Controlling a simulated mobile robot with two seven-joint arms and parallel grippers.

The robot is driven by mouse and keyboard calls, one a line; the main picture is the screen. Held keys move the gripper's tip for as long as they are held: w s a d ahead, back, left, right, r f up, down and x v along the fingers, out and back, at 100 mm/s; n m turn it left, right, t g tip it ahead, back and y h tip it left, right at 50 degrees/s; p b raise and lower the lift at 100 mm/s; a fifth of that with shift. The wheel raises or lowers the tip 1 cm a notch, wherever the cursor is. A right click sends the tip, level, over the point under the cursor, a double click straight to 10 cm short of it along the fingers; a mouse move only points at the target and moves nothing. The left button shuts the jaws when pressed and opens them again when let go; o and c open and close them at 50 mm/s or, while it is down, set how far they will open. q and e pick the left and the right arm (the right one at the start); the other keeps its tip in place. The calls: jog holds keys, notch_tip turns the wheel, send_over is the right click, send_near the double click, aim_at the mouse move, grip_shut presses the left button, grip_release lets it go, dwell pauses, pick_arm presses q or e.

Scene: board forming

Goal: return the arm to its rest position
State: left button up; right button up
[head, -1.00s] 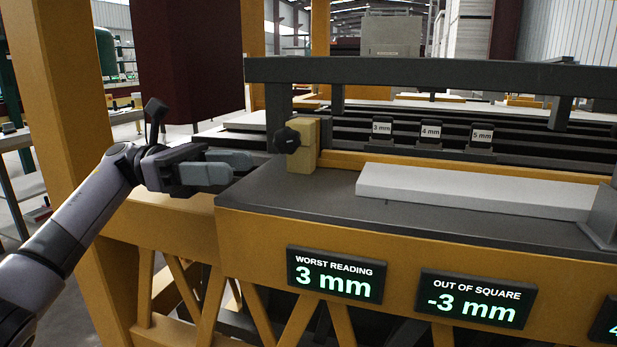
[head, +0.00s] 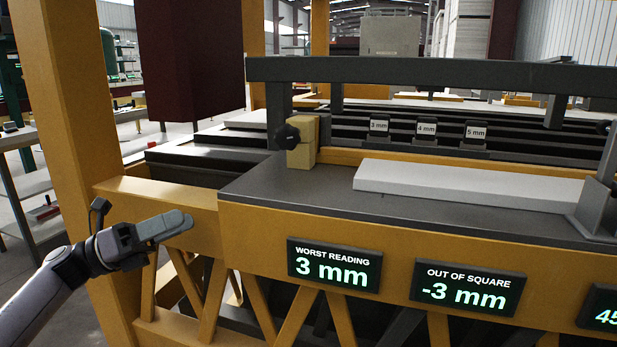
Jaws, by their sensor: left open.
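My left arm comes in from the lower left of the head view. My left gripper (head: 181,224) is open and empty, its grey fingers seen from the side. It is in front of the yellow side beam, left of the dark tabletop (head: 290,192) and lower than it. It appears to hold nothing. My right gripper is not in view.
A yellow block with a black knob (head: 302,153) stands at the tabletop's left end. A white board (head: 455,184) lies on the tabletop. Displays read "WORST READING 3 mm" (head: 333,266) and "OUT OF SQUARE -3 mm" (head: 467,288). A yellow post (head: 75,100) stands at left.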

pick_arm(q)
jog(key=s+a+f+n+t+y, duration=0.1)
jog(key=s+f+n+t+y, duration=0.2)
jog(key=f+n, duration=0.45)
jog(key=s+a+f+n+t+y, duration=0.1)
jog(key=s+f+n+t+y, duration=0.1)
jog(key=f+n+t+y, duration=0.4)
jog(key=s+a+f+n+t+y, duration=0.1)
jog(key=s+f+n+y, duration=0.15)
jog(key=f+n, duration=0.65)
jog(key=s+a+f+n+g+y, duration=0.1)
jog(key=s+f+n+g+y, duration=0.3)
jog(key=s+f+n, duration=0.55)
jog(key=s+f+n+g+y, duration=0.35)
jog(key=s+f, duration=0.25)
jog(key=s, duration=0.6)
jog(key=w+d+r+n+t+h, duration=0.1)
jog(key=d+n, duration=0.5)
jog(key=d, duration=0.2)
notch_tip(320, 180, up, 9)
jog(key=a+p, duration=0.1)
jog(key=p, duration=1)
jog(key=shift+s+a+m+p, duration=0.2)
jog(key=shift+s+m+p, duration=0.15)
jog(key=shift+m, duration=0.1)
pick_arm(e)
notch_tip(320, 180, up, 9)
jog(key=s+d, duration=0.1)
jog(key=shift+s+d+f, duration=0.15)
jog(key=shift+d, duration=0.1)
